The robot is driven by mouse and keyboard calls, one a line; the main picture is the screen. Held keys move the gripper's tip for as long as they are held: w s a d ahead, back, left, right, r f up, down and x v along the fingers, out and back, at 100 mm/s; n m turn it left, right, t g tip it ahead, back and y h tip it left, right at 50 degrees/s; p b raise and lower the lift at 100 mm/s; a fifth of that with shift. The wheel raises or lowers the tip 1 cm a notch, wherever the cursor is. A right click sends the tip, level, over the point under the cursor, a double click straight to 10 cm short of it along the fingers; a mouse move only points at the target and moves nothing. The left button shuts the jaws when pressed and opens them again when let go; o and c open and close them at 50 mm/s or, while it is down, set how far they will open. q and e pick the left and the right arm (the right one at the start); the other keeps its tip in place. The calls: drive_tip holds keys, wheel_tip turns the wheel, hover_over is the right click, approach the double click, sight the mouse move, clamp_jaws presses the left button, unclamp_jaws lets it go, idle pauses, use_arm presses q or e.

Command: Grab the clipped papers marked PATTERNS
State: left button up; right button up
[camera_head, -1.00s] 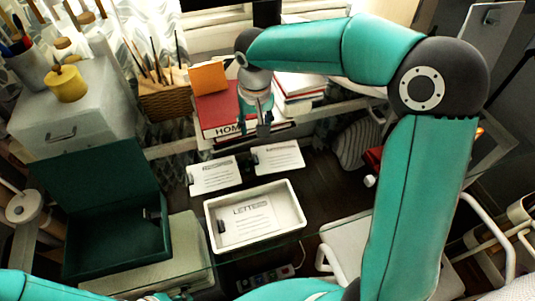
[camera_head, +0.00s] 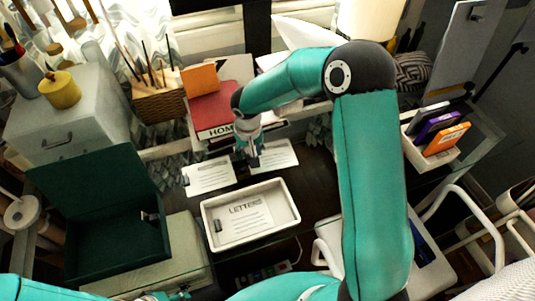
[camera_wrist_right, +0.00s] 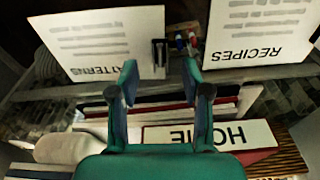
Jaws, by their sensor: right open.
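The PATTERNS papers (camera_head: 277,154) are a white printed sheet lying at the right of two sheets behind the white tray in the head view. In the wrist view the sheet (camera_wrist_right: 100,40) is upside down at the upper left, its title partly cut off. A dark clip (camera_wrist_right: 158,55) sits on its edge. My right gripper (camera_head: 251,155) is open and empty at the left edge of this sheet. In the wrist view its fingertips (camera_wrist_right: 160,78) are apart, with the clip between and beyond them. My left gripper (camera_head: 165,296) shows only partly at the bottom edge.
The RECIPES sheet (camera_head: 209,178) lies close on the left. A white tray (camera_head: 293,213) holds papers marked LETTERS. An open green box (camera_head: 110,255) is at left, and a small organizer (camera_head: 418,155) at right.

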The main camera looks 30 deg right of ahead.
drive_tip(key=shift+w+f, duration=0.25)
drive_tip(key=shift+f, duration=1.05)
clamp_jaws()
drive_tip(key=shift+r, duration=0.15)
